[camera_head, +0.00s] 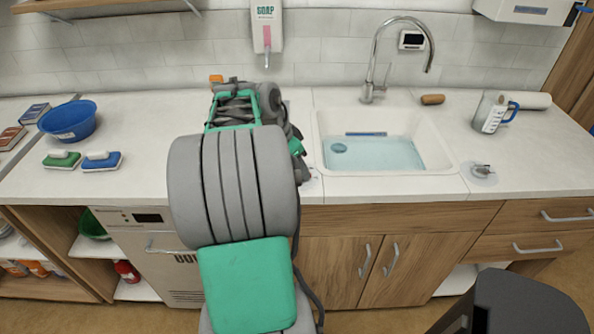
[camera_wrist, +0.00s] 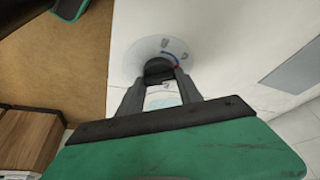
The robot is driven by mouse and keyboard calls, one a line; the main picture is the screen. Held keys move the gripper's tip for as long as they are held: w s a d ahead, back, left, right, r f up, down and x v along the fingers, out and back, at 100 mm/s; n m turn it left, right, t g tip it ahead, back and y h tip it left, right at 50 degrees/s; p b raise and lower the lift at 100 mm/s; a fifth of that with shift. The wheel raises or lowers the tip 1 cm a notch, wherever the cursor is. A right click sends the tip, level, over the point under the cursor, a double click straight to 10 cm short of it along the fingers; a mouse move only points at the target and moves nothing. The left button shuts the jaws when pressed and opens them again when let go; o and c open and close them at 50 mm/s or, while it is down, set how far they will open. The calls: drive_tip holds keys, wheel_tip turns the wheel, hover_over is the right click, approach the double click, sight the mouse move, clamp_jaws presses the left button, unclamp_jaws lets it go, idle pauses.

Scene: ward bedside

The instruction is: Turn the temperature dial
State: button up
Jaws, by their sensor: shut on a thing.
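The temperature dial shows in the wrist view as a dark round knob (camera_wrist: 158,68) on a pale round plate (camera_wrist: 138,52) with blue and red marks. The plate is set on the white counter. My gripper (camera_wrist: 160,82) has its two fingers on opposite sides of the knob and is shut on it. The fingers hide part of the knob, and I cannot read its setting.
The sink holds water, and a curved tap (camera_head: 372,70) stands behind it. A metal knob-like piece (camera_head: 483,170) and a jug (camera_head: 491,112) are to the right. A blue bowl (camera_head: 68,131) and two sponges (camera_head: 100,163) are on the left. A soap dispenser (camera_head: 266,25) hangs behind.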

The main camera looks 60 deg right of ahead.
drive_tip(key=n, duration=0.1)
drive_tip(key=n+b, duration=0.1)
drive_tip(key=n+t+b, duration=0.1)
drive_tip(key=shift+s+f+n, duration=0.2)
drive_tip(key=shift+s+n, duration=0.05)
drive_tip(key=shift+n, duration=0.05)
drive_tip(key=n+t+b, duration=0.1)
drive_tip(key=n, duration=0.2)
drive_tip(key=shift+s+n+t+b, duration=0.1)
drive_tip(key=shift+n+t+b, duration=0.2)
drive_tip(key=shift+b, duration=0.05)
drive_tip(key=n+t, duration=0.1)
drive_tip(key=n, duration=0.2)
drive_tip(key=n+t, duration=0.1)
drive_tip(key=n, duration=0.2)
drive_tip(key=shift+s+r, duration=0.1)
drive_tip(key=shift+y, duration=0.3)
drive_tip(key=o, duration=1.4)
drive_tip(key=shift+r, duration=0.1)
drive_tip(key=v, duration=0.7)
drive_tip(key=shift+s+a+r, duration=0.2)
drive_tip(key=shift+r, duration=0.15)
